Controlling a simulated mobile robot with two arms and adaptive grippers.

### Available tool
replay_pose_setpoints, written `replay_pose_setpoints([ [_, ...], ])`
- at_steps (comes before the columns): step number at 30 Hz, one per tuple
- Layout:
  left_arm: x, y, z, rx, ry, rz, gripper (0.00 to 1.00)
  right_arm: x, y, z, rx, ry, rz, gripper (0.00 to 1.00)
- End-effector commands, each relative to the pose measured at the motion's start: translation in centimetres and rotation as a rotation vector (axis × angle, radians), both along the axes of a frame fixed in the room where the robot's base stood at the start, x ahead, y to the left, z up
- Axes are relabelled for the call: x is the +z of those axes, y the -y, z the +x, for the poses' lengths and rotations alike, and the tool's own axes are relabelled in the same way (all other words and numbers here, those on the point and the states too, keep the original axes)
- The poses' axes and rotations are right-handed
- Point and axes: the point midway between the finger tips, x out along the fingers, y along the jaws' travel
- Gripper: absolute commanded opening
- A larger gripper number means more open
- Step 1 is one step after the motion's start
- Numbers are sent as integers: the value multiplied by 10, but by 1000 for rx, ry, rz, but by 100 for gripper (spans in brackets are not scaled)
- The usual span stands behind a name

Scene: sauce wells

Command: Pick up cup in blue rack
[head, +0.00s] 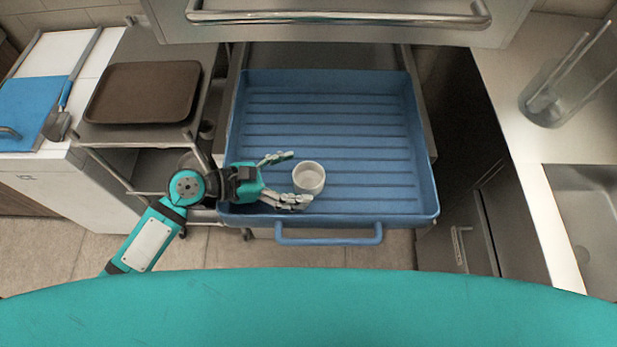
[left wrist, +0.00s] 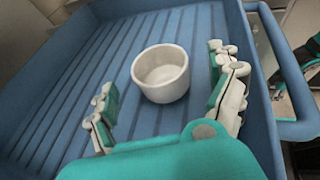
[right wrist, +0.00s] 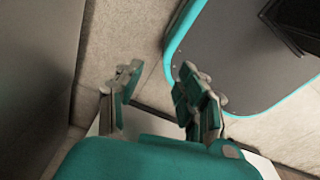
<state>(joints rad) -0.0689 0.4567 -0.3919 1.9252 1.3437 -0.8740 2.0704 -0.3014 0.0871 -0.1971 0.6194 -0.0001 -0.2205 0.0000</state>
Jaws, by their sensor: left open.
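A small white cup (head: 309,178) stands upright in the blue rack (head: 326,84), near its front and left of its handle's right end. My left gripper (head: 287,178) is open and reaches over the rack's left front, with the cup just ahead of its fingertips. In the left wrist view the cup (left wrist: 161,73) sits beyond and between the two spread fingers (left wrist: 170,98), and nothing is held. My right gripper (right wrist: 158,85) shows only in the right wrist view, with its fingers apart and nothing between them, above the floor.
The rack has raised walls and a front handle (head: 329,236). A brown tray (head: 144,92) lies on a metal cart at the left. A steel cabinet (head: 340,15) overhangs the rack's back. A counter with a glass container (head: 556,95) and a sink (head: 590,215) stands at the right.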

Motion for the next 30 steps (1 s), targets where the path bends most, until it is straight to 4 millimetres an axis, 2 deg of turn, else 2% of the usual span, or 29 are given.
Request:
replay_pose_setpoints([
  [1,-1,9,3,-1,0,-4,91,3,1,0,-1,0,-1,38],
  [6,-10,26,9,0,-1,-1,91,5,1,0,-1,1,-1,38],
  [15,-12,29,10,0,1,1,90,5,-5,1,-1,2,7,38],
  [21,-12,29,10,0,0,0,64,5,-15,1,0,2,18,38],
  [27,-12,29,10,0,0,0,37,5,-14,1,2,2,17,38],
  [29,-12,29,10,0,0,0,30,5,-12,2,2,3,15,38],
  [30,-12,29,10,0,0,0,29,5,-11,1,2,2,14,38],
])
